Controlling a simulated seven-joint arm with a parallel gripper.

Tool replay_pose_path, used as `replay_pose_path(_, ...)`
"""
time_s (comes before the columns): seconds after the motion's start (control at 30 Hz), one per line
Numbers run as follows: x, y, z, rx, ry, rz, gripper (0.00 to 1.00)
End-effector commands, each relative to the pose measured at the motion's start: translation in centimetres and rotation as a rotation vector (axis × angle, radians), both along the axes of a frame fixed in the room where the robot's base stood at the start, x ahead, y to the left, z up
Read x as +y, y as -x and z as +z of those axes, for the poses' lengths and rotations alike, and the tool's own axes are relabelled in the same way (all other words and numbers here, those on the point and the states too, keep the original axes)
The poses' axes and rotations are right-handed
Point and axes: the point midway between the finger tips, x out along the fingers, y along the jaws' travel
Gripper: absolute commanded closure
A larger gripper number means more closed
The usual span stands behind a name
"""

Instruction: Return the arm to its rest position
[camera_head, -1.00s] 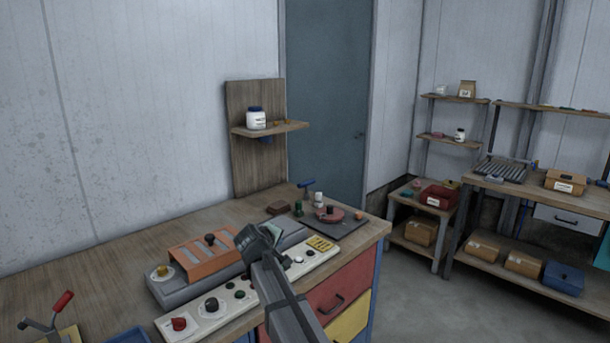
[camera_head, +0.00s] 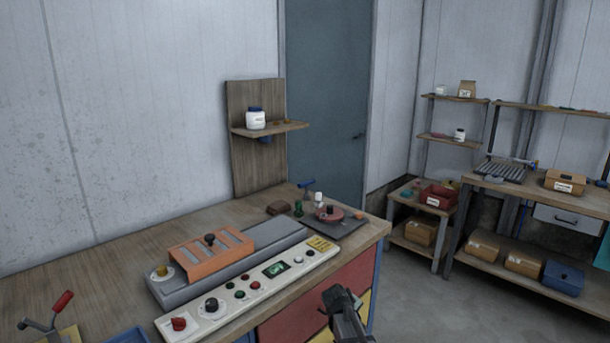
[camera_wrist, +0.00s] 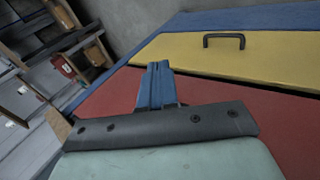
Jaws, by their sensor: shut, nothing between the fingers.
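My gripper (camera_head: 338,297) is low in the head view, in front of the bench's drawers and clear of the bench top. In the wrist view my gripper (camera_wrist: 157,82) has its blue-grey fingers together with nothing between them. Past them are a red drawer front (camera_wrist: 205,105) and a yellow drawer front (camera_wrist: 190,48) with a black handle. The control panel (camera_head: 330,253) on the bench shows fully, with a red knob, a black knob, coloured buttons and a small green screen. Behind it is a grey machine (camera_head: 270,240) with an orange slotted guard (camera_head: 212,250).
The wooden bench top (camera_head: 110,240) holds a dark plate (camera_head: 340,228) with a round reddish piece and small items. A clamp with a red handle (camera_head: 62,302) stands front left. A wall shelf (camera_head: 290,128) holds a white jar (camera_head: 256,121). Open floor (camera_head: 430,300) lies to the right.

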Motion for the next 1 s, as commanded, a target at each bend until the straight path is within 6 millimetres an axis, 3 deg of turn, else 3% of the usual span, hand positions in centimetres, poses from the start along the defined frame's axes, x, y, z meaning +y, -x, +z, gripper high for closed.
replay_pose_path(0.03,-0.4,1.8,-2.2,0.033,-0.017,-0.022,1.0)
replay_pose_path(0.2,-1.2,6.9,-8.4,0.132,-0.075,-0.096,1.0)
replay_pose_path(0.5,-2.3,16.9,-17.6,0.307,-0.163,-0.243,1.0)
replay_pose_path(0.8,-2.7,28.1,-24.4,0.482,-0.236,-0.405,1.0)
replay_pose_path(1.0,-2.6,35.8,-27.5,0.598,-0.276,-0.52,1.0)
